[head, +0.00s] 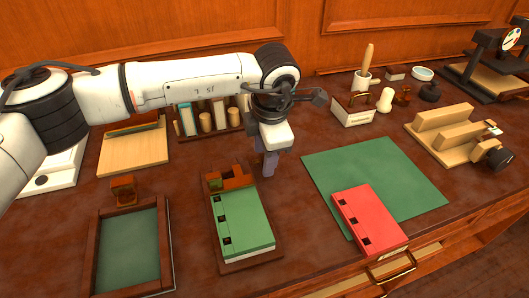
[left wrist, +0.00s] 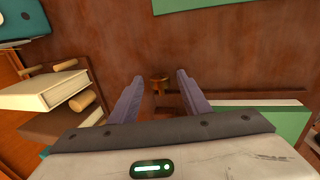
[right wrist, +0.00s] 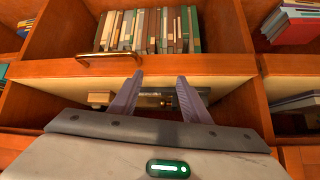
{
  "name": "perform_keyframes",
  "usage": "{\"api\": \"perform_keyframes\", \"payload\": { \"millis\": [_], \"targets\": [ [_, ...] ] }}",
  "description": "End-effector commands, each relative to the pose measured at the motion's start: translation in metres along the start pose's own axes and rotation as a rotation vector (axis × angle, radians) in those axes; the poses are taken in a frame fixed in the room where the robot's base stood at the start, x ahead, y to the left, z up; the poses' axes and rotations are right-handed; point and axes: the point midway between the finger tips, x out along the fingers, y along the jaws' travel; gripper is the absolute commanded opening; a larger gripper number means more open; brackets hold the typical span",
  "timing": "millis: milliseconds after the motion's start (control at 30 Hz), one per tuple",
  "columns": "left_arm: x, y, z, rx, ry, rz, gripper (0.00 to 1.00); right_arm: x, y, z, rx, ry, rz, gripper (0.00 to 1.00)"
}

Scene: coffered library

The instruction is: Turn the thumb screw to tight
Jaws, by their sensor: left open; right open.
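A small brass, round-topped piece that looks like the thumb screw (left wrist: 160,80) shows in the left wrist view, between and just beyond my left fingertips. In the head view I cannot pick it out behind my left gripper. My left gripper (head: 266,165) points down, open, beside the upper end of a dark wooden board (head: 250,264) that bears a green book (head: 240,225) and reddish-brown blocks (head: 238,175). I see no contact between the fingers (left wrist: 156,88) and the brass piece. My right gripper (right wrist: 158,92) is open and empty, in front of shelves.
A green mat (head: 400,165) with a red book (head: 368,220) lies to the right. A wooden press (head: 450,135) with a dark knob (head: 498,159) stands far right. A dark framed tray (head: 93,245) lies left. Upright books (right wrist: 150,30) fill a shelf near my right gripper.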

Motion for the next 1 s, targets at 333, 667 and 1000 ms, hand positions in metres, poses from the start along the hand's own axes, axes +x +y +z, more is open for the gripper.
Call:
{"api": "perform_keyframes", "payload": {
  "millis": [333, 667, 1000],
  "targets": [
    [-0.0005, 0.0000, 0.0003, 0.000, 0.000, 0.000, 0.09, 0.0001, 0.0006, 0.0001, 0.000, 0.000, 0.001, 0.43],
    [-0.0004, 0.0039, 0.0004, -0.008, 0.003, -0.099, 0.02, -0.0014, 0.0005, 0.0008, 0.000, -0.002, 0.001, 0.43],
    [0.0013, 0.0094, 0.0009, -0.007, 0.002, -0.339, 0.02, -0.0020, 0.0009, 0.0010, 0.000, -0.002, 0.002, 0.43]
  ]
}}
